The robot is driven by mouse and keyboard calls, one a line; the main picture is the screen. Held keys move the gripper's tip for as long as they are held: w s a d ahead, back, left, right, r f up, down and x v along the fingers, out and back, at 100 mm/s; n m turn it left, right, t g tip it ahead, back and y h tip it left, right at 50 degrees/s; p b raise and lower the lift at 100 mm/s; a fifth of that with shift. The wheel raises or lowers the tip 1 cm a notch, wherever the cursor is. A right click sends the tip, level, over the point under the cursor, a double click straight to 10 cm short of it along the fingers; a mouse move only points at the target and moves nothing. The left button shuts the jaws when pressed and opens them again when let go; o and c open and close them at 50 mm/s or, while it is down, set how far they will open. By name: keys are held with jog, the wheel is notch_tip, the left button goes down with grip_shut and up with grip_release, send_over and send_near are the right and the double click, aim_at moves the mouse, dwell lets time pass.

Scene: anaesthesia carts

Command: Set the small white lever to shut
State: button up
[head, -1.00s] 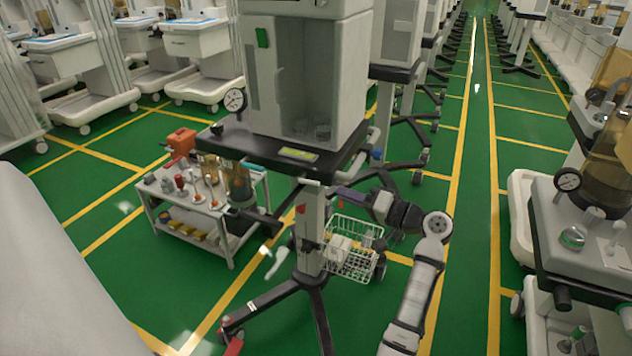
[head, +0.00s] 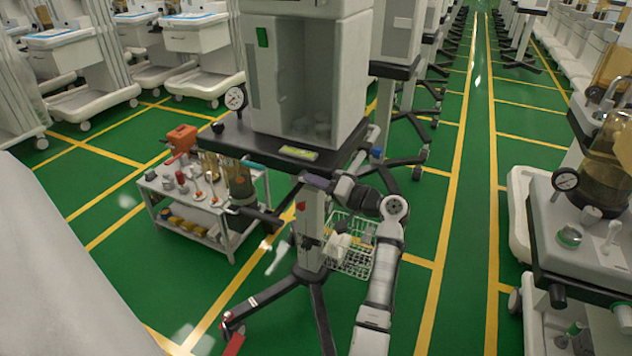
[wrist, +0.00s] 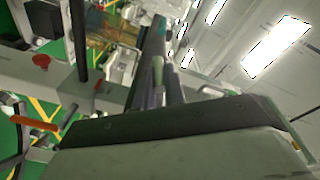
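My gripper (head: 316,182) is at the front right edge of the dark shelf (head: 335,162) of the centre cart, below its white cabinet. In the wrist view my gripper's dark fingers (wrist: 158,75) point up the picture and look close together. A pale greenish piece (wrist: 157,72) shows between or just behind them; I cannot tell whether they touch it. I cannot make out the small white lever for certain at the centre cart; my gripper may hide it. A small white upright lever-like part (head: 613,236) stands on the right-hand cart.
A white wire basket (head: 350,258) hangs on the centre cart's column below my arm. A low trolley (head: 205,226) with bottles stands left of it. A red knob (wrist: 40,60) and an orange handle (wrist: 35,123) show in the wrist view. The green aisle to the right is clear.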

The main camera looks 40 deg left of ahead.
jog(key=shift+f, duration=0.1)
grip_shut()
jog(key=b, duration=0.2)
jog(key=shift+f+y+b, duration=0.3)
jog(key=shift+f+b, duration=0.05)
jog(key=shift+b, duration=0.05)
jog(key=shift+r, duration=0.2)
jog(key=shift+o, duration=1.9)
grip_release()
jog(key=shift+d, duration=0.15)
jog(key=w+d+f+b, duration=0.1)
jog(key=d+b, duration=0.1)
jog(key=d, duration=1.1)
jog(key=shift+w+d+f, duration=0.15)
jog(key=shift+w+d, duration=0.1)
